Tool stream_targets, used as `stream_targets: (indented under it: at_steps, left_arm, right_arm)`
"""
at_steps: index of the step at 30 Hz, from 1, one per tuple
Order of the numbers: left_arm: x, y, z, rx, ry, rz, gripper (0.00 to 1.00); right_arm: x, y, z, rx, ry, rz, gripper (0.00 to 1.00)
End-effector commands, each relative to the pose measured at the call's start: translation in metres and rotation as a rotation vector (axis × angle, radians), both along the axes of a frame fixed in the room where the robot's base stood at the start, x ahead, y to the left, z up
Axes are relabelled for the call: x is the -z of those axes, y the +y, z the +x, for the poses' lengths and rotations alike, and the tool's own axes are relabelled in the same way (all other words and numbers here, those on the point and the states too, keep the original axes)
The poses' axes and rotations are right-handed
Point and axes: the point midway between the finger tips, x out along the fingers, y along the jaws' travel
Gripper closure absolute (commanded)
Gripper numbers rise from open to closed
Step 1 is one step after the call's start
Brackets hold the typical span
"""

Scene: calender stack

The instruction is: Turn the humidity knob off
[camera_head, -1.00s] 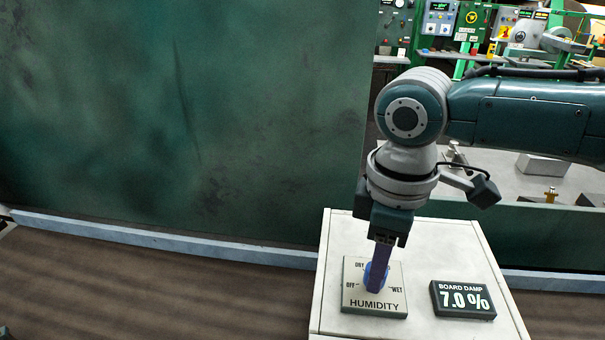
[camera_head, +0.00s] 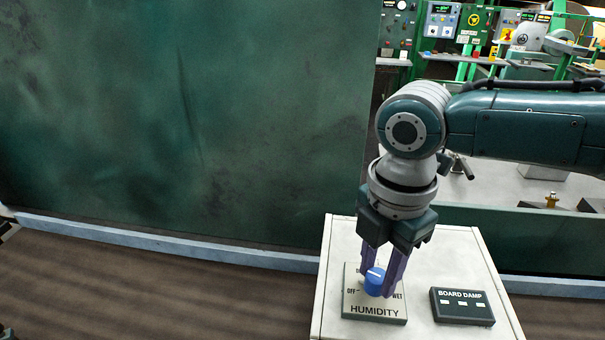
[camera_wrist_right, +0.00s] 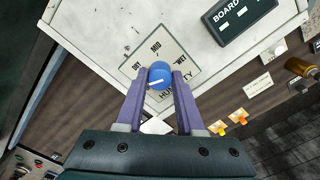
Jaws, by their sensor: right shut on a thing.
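The blue humidity knob (camera_head: 374,283) sits on a pale square panel (camera_head: 375,312) marked HUMIDITY, with OFF at its left and WET at its right. My right gripper (camera_head: 382,281) points down with its purple fingers on both sides of the knob, shut on it. In the wrist view the knob (camera_wrist_right: 160,74) lies between the two fingertips (camera_wrist_right: 159,80), and its white mark points to the lower left, on the side past DRY. The OFF label is hidden there. The BOARD DAMP display (camera_head: 462,306) shows only dashes. My left gripper is not in view.
The panel and display sit on a white cabinet top (camera_head: 455,253). A large dark green wall or sheet (camera_head: 190,120) stands at the left and back. Grey machinery and green racks (camera_head: 470,40) fill the back right. Brown floor (camera_head: 150,295) is clear at the lower left.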

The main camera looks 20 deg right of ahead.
Motion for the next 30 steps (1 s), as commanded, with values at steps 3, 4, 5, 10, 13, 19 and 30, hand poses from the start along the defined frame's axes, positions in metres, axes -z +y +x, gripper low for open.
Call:
stream_targets:
  at_steps: [3,4,5,10,13,19,30]
  left_arm:
    - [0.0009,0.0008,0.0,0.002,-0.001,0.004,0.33]
    - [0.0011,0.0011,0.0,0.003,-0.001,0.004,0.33]
    - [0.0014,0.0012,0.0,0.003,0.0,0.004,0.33]
    - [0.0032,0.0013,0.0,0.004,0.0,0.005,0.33]
    - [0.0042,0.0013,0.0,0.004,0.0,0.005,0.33]
    - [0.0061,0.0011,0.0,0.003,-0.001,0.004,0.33]
    - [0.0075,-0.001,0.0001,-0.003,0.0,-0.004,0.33]
  right_arm:
    - [-0.0009,0.0016,0.0004,-0.113,-0.001,0.004,1.0]
    - [-0.0009,0.0016,0.0003,-0.142,-0.001,0.004,1.0]
    - [-0.0009,0.0016,0.0003,-0.17,-0.001,0.004,1.0]
    - [-0.0008,0.0017,0.0002,-0.324,-0.001,0.004,1.0]
    - [-0.0009,0.0018,0.0002,-0.407,0.0,0.005,1.0]
    - [-0.001,0.0018,0.0002,-0.542,0.0,0.004,1.0]
    - [-0.0016,0.0023,0.0001,-0.667,0.0,0.005,1.0]
